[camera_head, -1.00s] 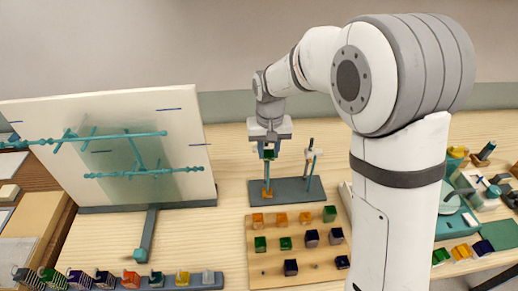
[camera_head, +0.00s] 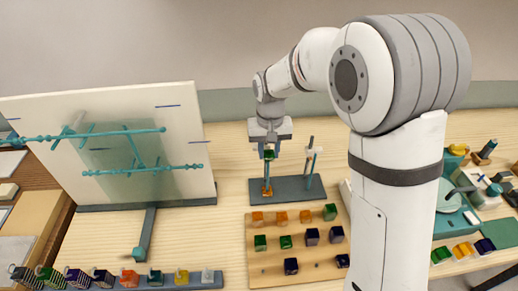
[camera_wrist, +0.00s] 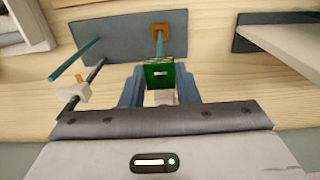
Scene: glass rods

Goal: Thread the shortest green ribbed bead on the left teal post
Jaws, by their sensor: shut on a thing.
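A green ribbed bead (camera_head: 269,154) is held in my gripper (camera_head: 269,151), which is shut on it. The bead shows closer in the wrist view (camera_wrist: 165,76), between the blue fingers, with a small pale slot in its face. The left teal post (camera_head: 266,172) rises from a grey base (camera_head: 290,190) directly below the bead. In the wrist view this post (camera_wrist: 159,44) runs up to the bead's edge; I cannot tell whether its tip is inside the bead. An orange bead (camera_head: 267,191) sits around the foot of this post.
A wooden board (camera_head: 300,266) with several orange, green and purple beads lies in front. A white panel with teal rods (camera_head: 180,110) stands at left.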

